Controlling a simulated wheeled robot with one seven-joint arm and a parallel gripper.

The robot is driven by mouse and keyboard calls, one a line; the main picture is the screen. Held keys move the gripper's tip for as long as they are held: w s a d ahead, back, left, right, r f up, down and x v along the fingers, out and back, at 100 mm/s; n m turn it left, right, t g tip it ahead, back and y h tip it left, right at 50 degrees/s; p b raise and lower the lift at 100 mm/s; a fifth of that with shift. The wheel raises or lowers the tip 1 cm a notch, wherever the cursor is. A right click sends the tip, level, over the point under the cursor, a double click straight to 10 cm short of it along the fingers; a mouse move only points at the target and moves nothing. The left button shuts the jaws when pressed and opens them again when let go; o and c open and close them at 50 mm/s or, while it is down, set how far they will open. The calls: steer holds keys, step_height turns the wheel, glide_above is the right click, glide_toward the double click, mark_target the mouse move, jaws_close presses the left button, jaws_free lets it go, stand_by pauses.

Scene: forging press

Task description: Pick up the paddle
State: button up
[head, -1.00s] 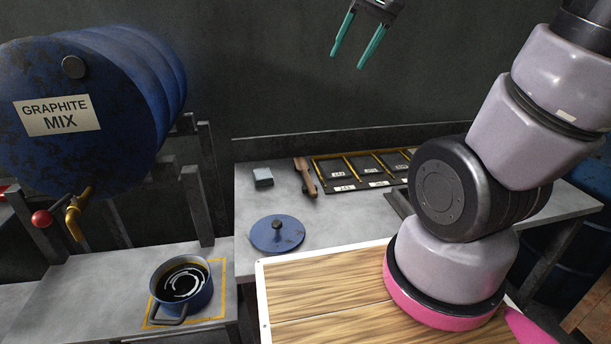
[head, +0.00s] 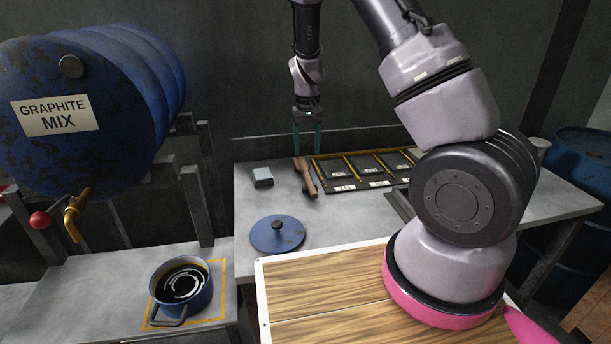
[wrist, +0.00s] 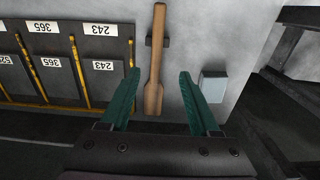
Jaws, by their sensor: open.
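The paddle (head: 304,176) is a wooden stick with a wider flat end, lying on the grey table just left of the labelled rack. In the wrist view the paddle (wrist: 155,62) runs up the picture, its wide end nearest my gripper, with a dark block under or beside its narrower part. My gripper (head: 307,150) has teal fingers and hangs just above and behind the paddle in the head view. In the wrist view my gripper (wrist: 158,76) is open, with the paddle showing between the fingers, apparently below them and not gripped.
A small grey block (head: 263,177) lies left of the paddle. The compartmented rack (head: 345,187) is close on its right. A blue lid (head: 277,235) lies nearer on the table. A blue pot (head: 182,286) of dark liquid stands beneath the graphite drum (head: 85,95).

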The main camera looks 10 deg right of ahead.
glide_above(309, 179)
steer(key=f, duration=0.5)
steer(key=shift+a+f, duration=0.3)
steer(key=shift+f, duration=0.05)
steer(key=shift+d+f, duration=0.15)
steer(key=shift+f, duration=1.2)
steer(key=shift+d+f, duration=0.1)
steer(key=shift+f, duration=1.25)
jaws_close()
